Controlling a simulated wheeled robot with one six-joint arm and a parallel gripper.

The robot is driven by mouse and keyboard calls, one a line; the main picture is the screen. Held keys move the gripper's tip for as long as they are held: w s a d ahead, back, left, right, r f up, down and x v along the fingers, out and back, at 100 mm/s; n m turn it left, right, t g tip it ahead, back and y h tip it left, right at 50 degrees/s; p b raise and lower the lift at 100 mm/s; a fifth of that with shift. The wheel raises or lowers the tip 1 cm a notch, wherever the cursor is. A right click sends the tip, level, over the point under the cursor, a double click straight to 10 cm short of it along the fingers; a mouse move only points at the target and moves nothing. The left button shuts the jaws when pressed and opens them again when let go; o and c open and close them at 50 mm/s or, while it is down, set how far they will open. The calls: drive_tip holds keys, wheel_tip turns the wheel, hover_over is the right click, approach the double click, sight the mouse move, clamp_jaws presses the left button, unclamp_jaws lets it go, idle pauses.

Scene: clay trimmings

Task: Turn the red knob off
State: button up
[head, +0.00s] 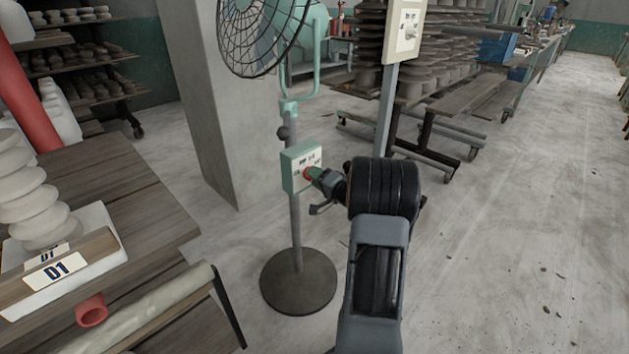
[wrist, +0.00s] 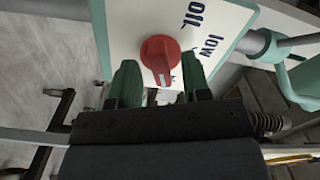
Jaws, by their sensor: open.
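The red knob (head: 307,174) is on the front of a pale green control box (head: 293,158) on the stand of a fan (head: 262,35). In the wrist view the round red knob (wrist: 160,61) sits on a white panel (wrist: 130,25) with dark lettering, including "low", to its upper right. A pale mark shows near the knob's lower edge. My gripper (head: 317,176) is at the front of the box. In the wrist view my gripper (wrist: 158,66) is open, with one green finger on each side of the knob. I cannot tell whether they touch it.
A wooden table (head: 130,190) with a white tray (head: 75,290) labelled D1 stands at the left. A grey pillar (head: 215,110) is behind the fan. A post with a switch panel (head: 404,30) and pottery racks (head: 445,80) stand behind.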

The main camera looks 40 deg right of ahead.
drive_tip(key=shift+w, duration=0.3)
drive_tip(key=shift+a, duration=0.15)
clamp_jaws()
